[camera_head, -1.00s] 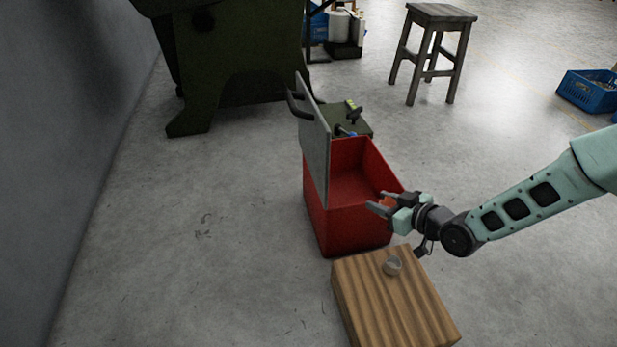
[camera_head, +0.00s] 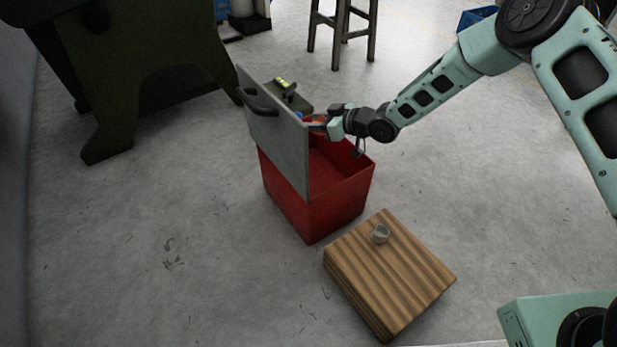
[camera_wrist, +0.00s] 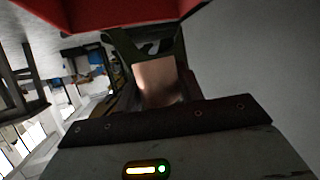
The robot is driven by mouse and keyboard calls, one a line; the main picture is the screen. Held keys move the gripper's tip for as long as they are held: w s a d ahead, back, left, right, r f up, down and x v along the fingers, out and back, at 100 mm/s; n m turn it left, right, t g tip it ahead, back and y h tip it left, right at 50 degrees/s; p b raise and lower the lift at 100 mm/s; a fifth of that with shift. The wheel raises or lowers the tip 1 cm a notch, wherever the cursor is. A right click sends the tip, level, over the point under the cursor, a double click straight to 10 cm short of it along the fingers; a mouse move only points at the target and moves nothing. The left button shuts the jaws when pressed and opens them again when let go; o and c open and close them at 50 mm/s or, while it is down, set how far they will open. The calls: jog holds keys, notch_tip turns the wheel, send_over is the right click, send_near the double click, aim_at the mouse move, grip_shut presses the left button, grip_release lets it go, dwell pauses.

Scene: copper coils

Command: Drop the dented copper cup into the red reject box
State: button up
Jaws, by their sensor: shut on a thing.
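The copper cup (camera_head: 318,118) is between the fingers of my gripper (camera_head: 317,124), which is shut on it. In the wrist view the cup (camera_wrist: 157,82) shows as a shiny copper surface between the dark fingers; I cannot make out a dent. The red reject box (camera_head: 338,208) stands on the floor, open at the top. Its grey lid (camera_head: 275,135) with a dark handle stands steeply up at its left. My gripper is above the far part of the box opening, close to the lid's far upper corner. The red box wall (camera_wrist: 110,14) also shows in the wrist view.
A dark green machine (camera_head: 140,75) is at the back left. A stool (camera_head: 343,25) is behind. The floor at the left is clear.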

notch_tip(320, 180, down, 4)
jog(key=shift+r+b, duration=0.1)
jog(key=shift+b, duration=1)
jog(key=o, duration=1.1)
jog(key=shift+c, duration=0.2)
jog(key=p+v, duration=0.7)
jog(key=v, duration=1)
jog(key=shift+s+d+p, duration=0.2)
jog(key=shift+p, duration=0.15)
